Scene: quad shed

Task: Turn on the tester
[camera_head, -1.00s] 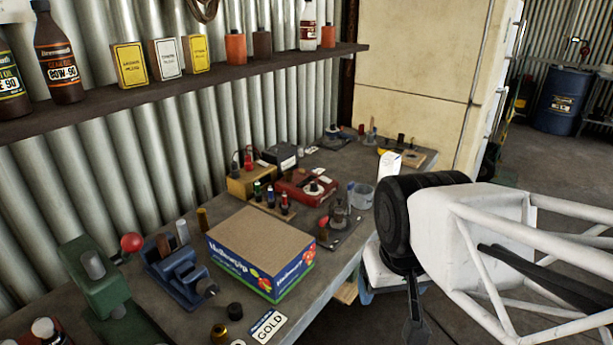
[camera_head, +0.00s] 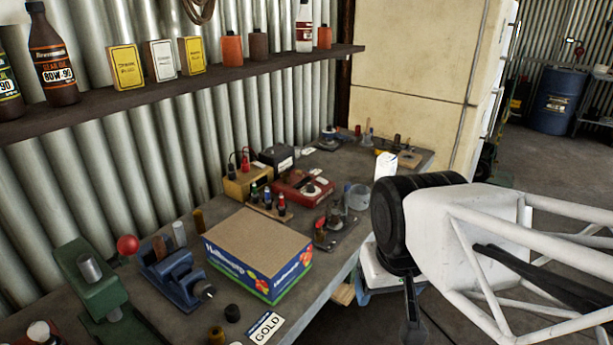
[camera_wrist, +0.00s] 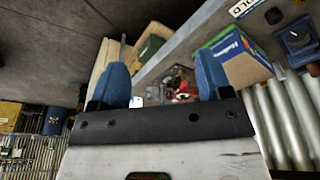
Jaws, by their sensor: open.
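No label marks the tester. A red box with a round dial on top (camera_head: 303,187) sits mid-bench; I take it as the likely tester. A yellow box with red and black leads (camera_head: 246,181) stands just left of it. My gripper shows in the wrist view as two blue fingers, wide apart and empty (camera_wrist: 162,80). A small red shape, probably the red box (camera_wrist: 185,92), lies beyond the gap between them, well away from the fingers. In the head view my white arm is at the right, off the bench edge, and the fingers are not clear. The dial's setting is too small to read.
A cardboard-topped carton (camera_head: 258,255) stands on the bench in front of the red box. Small bottles (camera_head: 268,200) and a clear cup (camera_head: 359,197) are close to it. A blue vise (camera_head: 172,278) and green press (camera_head: 90,280) stand at left. A shelf (camera_head: 170,92) overhangs behind.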

